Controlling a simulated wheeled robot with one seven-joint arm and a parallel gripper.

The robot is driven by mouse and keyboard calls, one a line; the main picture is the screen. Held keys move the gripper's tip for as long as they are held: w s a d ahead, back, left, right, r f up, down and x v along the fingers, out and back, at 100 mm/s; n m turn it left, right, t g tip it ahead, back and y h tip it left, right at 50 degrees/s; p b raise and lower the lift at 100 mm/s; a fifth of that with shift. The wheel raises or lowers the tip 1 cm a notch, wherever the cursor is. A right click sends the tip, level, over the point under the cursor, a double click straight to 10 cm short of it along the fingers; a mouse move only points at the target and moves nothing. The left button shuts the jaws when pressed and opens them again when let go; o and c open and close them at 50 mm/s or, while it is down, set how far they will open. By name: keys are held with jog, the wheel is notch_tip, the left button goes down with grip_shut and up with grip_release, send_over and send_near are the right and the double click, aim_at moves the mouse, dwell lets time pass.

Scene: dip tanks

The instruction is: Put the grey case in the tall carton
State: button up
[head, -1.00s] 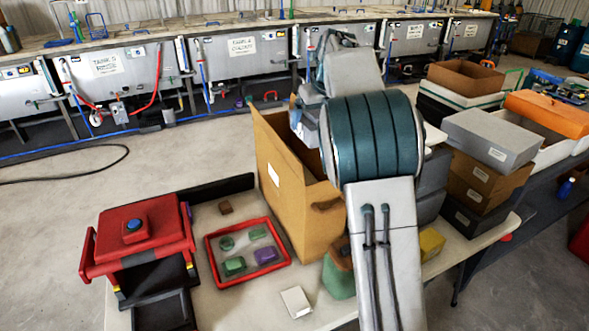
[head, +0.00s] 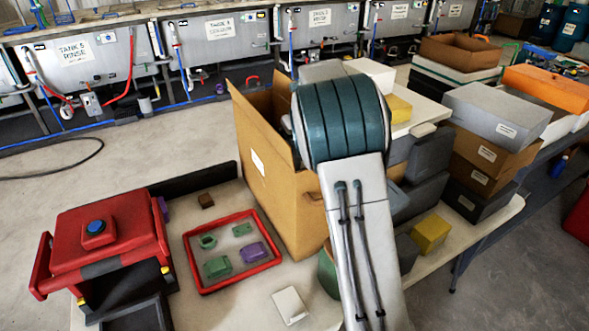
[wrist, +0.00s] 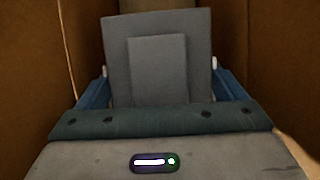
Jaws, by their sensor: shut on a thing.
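The grey case (wrist: 158,65) is a flat block with a raised panel, seen in the wrist view between the blue fingers of my gripper (wrist: 160,88). My gripper is shut on it. Brown cardboard walls of the tall carton (wrist: 275,70) stand on both sides of the case and fingers. In the head view the tall carton (head: 262,190) stands open on the table, with a white label on its side. My arm covers part of its opening, and my gripper and the case are hidden there. I cannot tell whether the case touches the carton's bottom.
A red-rimmed tray (head: 192,265) with green and purple pieces and a red machine (head: 105,235) stand left of the carton. Grey bins (head: 428,150), stacked boxes (head: 495,110) and a yellow block (head: 431,233) are on the right. A white box (head: 290,305) lies in front.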

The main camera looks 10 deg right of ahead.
notch_tip(320, 180, down, 10)
jog(key=shift+f, duration=0.15)
dwell(0.3)
jog(key=o, duration=0.6)
jog(key=shift+f, duration=0.1)
jog(key=shift+o, duration=0.8)
jog(key=shift+r+p, duration=0.2)
jog(key=shift+p, duration=0.1)
jog(key=b+v, duration=0.1)
jog(key=v, duration=1.1)
